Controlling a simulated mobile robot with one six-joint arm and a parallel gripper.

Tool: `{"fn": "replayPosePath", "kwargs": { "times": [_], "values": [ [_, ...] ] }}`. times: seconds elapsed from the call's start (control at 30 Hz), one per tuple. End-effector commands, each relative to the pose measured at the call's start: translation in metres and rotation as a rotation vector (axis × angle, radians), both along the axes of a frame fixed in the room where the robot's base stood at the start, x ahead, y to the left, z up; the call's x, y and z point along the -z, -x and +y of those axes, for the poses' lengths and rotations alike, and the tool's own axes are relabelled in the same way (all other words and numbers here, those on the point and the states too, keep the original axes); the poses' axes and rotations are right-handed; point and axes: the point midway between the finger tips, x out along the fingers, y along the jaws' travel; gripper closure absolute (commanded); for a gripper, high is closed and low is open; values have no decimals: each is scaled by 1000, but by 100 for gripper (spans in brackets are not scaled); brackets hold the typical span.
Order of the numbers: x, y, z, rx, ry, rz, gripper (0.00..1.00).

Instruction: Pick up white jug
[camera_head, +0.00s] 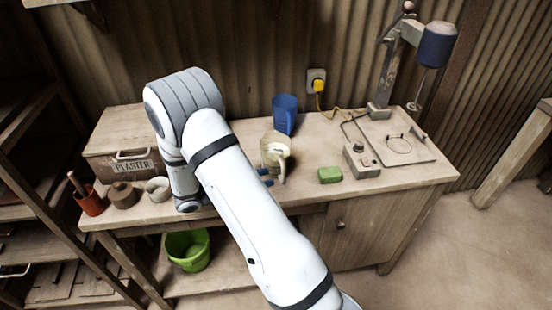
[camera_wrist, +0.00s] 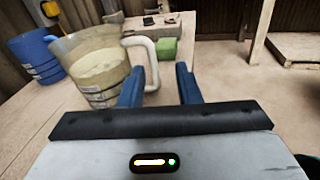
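The white jug (camera_head: 273,143) stands upright on the workbench, its handle towards the front right. In the wrist view the jug (camera_wrist: 88,62) is a cloudy, see-through vessel with pale contents and a white handle (camera_wrist: 153,68). My gripper (camera_wrist: 160,84) is open, its two blue fingers apart with nothing held between them. The left finger overlaps the jug's right side in the picture, and the handle shows beyond the gap. In the head view my gripper (camera_head: 265,177) is at the jug's front left, mostly hidden by my arm. I cannot tell whether it touches the jug.
A blue jug (camera_head: 285,113) stands behind the white jug. A green block (camera_head: 330,175) and a grey control box (camera_head: 361,160) lie to its right. A plaster box (camera_head: 120,140), orange pot (camera_head: 89,202) and small bowls are at left. The bench front right is clear.

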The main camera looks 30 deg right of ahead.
Motion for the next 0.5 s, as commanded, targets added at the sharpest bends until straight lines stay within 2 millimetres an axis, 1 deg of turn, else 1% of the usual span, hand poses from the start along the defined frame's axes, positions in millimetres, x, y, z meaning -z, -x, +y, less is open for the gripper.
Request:
{"fn": "replayPosePath", "kwargs": {
  "times": [0.1,0.2,0.5],
  "values": [
    [9,-10,5,-52,51,40,70],
    [11,-13,2,-68,68,51,70],
    [12,-11,-32,-67,69,55,70]
  ]
}}
